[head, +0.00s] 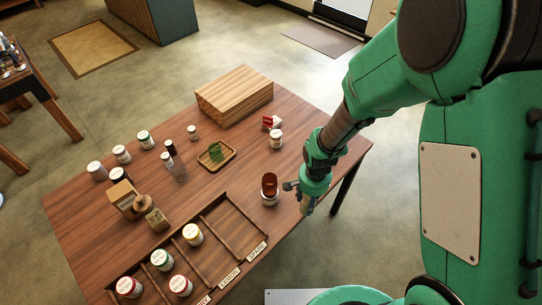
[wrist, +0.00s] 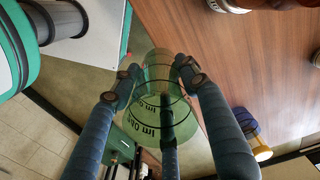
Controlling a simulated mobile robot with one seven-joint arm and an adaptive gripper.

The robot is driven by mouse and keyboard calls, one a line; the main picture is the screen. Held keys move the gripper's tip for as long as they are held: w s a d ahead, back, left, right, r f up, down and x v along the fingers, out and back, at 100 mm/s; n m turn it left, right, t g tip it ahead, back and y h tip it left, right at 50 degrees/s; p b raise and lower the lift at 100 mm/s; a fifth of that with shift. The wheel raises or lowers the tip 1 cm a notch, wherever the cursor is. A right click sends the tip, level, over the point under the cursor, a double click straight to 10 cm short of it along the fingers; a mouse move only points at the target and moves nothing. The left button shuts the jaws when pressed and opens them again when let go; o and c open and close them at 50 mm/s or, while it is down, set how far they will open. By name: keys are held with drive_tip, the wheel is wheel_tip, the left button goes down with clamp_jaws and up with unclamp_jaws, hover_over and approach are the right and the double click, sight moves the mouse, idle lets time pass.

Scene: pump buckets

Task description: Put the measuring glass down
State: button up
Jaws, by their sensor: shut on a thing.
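The measuring glass (wrist: 160,75) is a clear, green-tinted cylinder with dark printed marks and rings. In the wrist view it sits between the fingers of my gripper (wrist: 160,90), which is shut on it. I cannot make out the held glass there. The wrist view shows floor and the table edge behind the glass; whether its base touches anything cannot be told.
A wooden tray (head: 229,160) holds a green item (head: 215,152). A large wooden box (head: 235,95) stands at the back. A divided rack (head: 235,225) with labels and several jars lines the front. A white jar (head: 276,139) stands near the right edge. Bare tabletop lies between tray and rack.

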drive_tip(key=w+a+m+p, duration=0.1)
drive_tip(key=w+a+p, duration=0.3)
drive_tip(key=w+a, duration=0.5)
drive_tip(key=w+a+m+p, duration=0.1)
drive_tip(key=w+a+p, duration=0.2)
drive_tip(key=w+a, duration=0.6)
drive_tip(key=shift+w+a+m+p, duration=0.15)
drive_tip(key=shift+w+m+p, duration=0.2)
drive_tip(key=shift+w, duration=3)
drive_tip(key=shift+r, duration=0.1)
drive_tip(key=w+a, duration=0.2)
drive_tip(key=w, duration=0.5)
drive_tip(key=w+a+f, duration=0.1)
drive_tip(key=w+a, duration=0.2)
drive_tip(key=w, duration=0.5)
drive_tip(key=shift+a+f, duration=0.2)
drive_tip(key=shift+f, duration=0.05)
drive_tip(key=shift+f, duration=1.75)
